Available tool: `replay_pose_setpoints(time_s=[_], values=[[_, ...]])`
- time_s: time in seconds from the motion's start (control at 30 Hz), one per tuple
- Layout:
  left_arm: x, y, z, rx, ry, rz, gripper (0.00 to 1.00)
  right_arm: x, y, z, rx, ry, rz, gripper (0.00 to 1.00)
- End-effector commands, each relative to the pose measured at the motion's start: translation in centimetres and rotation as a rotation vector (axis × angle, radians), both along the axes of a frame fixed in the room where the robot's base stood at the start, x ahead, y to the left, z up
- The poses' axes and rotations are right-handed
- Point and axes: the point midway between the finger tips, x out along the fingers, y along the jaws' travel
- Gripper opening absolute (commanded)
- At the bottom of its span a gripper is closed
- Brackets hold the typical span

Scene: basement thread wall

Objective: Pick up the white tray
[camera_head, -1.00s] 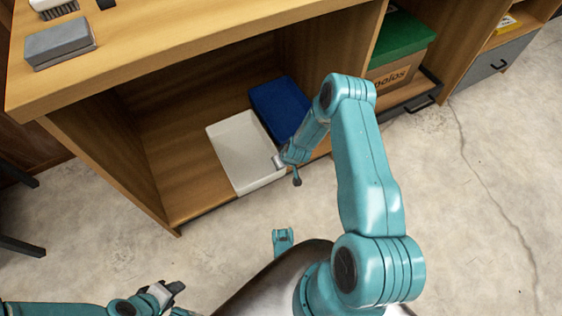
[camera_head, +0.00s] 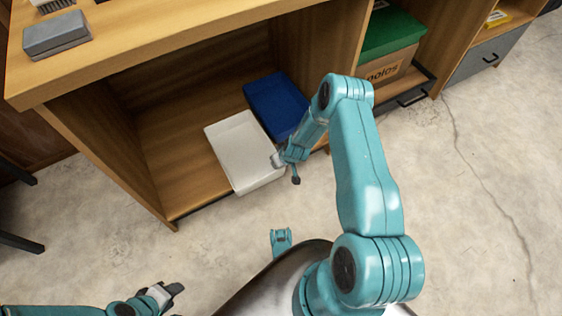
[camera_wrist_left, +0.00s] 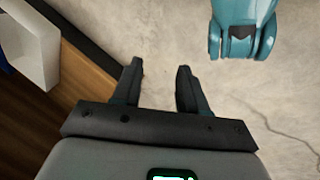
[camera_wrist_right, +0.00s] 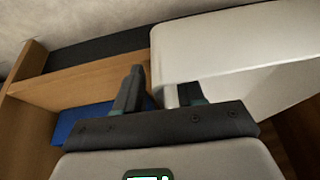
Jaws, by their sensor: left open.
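The white tray (camera_head: 236,150) is at the lower shelf's front, its near end reaching over the shelf's edge. My right gripper (camera_head: 279,160) is at its right side. In the right wrist view the tray (camera_wrist_right: 240,45) fills the upper right, and one of its walls lies between the fingers of my right gripper (camera_wrist_right: 160,88), which is shut on it. Part of the right finger is hidden by the tray. My left gripper (camera_head: 172,291) is open and empty over the floor at lower left, apart from the tray. The left wrist view shows its fingers (camera_wrist_left: 159,75) spread.
A blue tray (camera_head: 276,105) lies right behind the white tray, close beside it. The wooden tabletop (camera_head: 170,50) overhangs the shelf and carries a grey block (camera_head: 57,36). A green-lidded box (camera_head: 390,45) stands to the right. The concrete floor (camera_head: 470,200) in front is clear.

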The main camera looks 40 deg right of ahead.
Motion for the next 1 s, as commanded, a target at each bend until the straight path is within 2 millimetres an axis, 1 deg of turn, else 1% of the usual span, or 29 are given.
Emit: replay_pose_setpoints(time_s=[0.17,0.27,0.37,0.5,0.7,0.83,1.0], values=[[-0.1,0.0,0.2,0.000,0.002,-0.001,0.43,-0.2,0.0,0.3,0.000,0.000,0.000,0.38],[-0.4,-0.1,0.9,-0.002,0.014,-0.002,0.43,-0.5,0.0,1.5,-0.001,0.000,0.001,0.38],[-1.0,-0.2,2.1,-0.007,0.035,-0.004,0.43,-1.3,0.1,3.5,0.000,0.000,0.000,0.38],[-2.2,-0.4,3.8,-0.014,0.072,-0.011,0.43,-2.6,0.2,6.9,0.000,0.000,0.000,0.38],[-2.7,-0.8,5.7,-0.017,0.082,-0.027,0.43,-4.4,0.3,11.2,-0.001,0.000,-0.001,0.38],[-2.8,-1.0,6.4,-0.018,0.085,-0.035,0.43,-5.4,0.4,13.3,-0.001,-0.001,0.000,0.38],[-3.0,-1.2,6.8,-0.019,0.088,-0.042,0.43,-6.1,0.5,14.8,0.000,-0.001,0.000,0.38]])
